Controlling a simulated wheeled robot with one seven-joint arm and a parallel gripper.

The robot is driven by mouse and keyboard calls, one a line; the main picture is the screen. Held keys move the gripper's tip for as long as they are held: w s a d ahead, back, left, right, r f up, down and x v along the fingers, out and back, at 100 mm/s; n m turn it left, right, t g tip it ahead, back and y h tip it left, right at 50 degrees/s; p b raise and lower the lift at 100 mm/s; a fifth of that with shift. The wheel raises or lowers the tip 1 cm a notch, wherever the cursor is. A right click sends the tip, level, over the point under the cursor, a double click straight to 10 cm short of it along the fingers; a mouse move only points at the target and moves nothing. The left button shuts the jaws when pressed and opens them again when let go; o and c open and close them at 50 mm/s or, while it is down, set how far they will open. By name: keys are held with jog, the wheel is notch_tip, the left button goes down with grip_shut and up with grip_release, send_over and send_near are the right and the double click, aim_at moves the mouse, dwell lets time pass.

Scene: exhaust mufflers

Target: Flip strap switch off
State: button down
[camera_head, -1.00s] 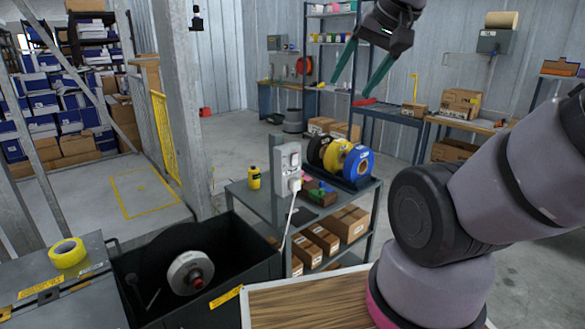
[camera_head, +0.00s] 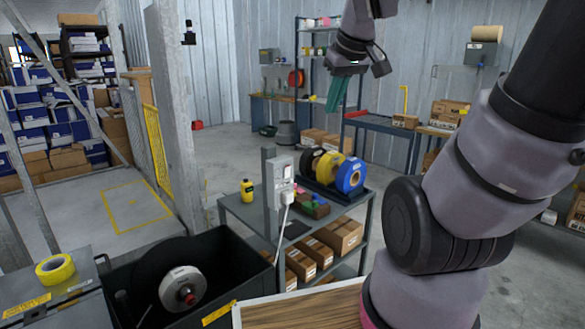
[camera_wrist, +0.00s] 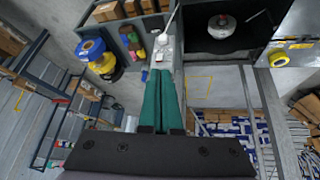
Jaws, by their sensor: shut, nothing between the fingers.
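The grey switch box (camera_head: 283,172) is mounted on an upright post on the metal cart. A white plug with a cable sits in its lower part, and a small dark switch shows above the plug. My gripper (camera_head: 334,108) is above and to the right of the box in the head view. Its green fingers are shut together and empty. In the wrist view the fingertips (camera_wrist: 161,72) point toward the box (camera_wrist: 164,46), apart from it. The switch's position is too small to tell.
The cart (camera_head: 237,209) also carries a yellow bottle (camera_head: 247,190) and spools, including a blue one (camera_head: 350,175). A black bin (camera_head: 245,262) with a reel stands at front left, beside a yellow tape roll (camera_head: 55,268). The air around my gripper looks clear.

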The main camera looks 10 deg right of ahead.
aim_at(287, 172)
jog(key=w+d+f+n+g+y, duration=0.1)
jog(key=w+f+n, duration=1.4)
jog(key=n, duration=0.6)
jog(key=shift+w+f+g+y, duration=0.4)
jog(key=shift+w, duration=0.6)
jog(key=shift+w+a+f, duration=0.6)
jog(key=shift+w+f, duration=0.6)
jog(key=shift+f, duration=0.25)
jog(key=shift+w+a+f, duration=0.6)
jog(key=shift+w+f, duration=0.65)
jog(key=shift+f, duration=0.15)
jog(key=shift+w+a+f, duration=0.6)
jog(key=shift+w+f, duration=0.6)
jog(key=shift+f, duration=0.25)
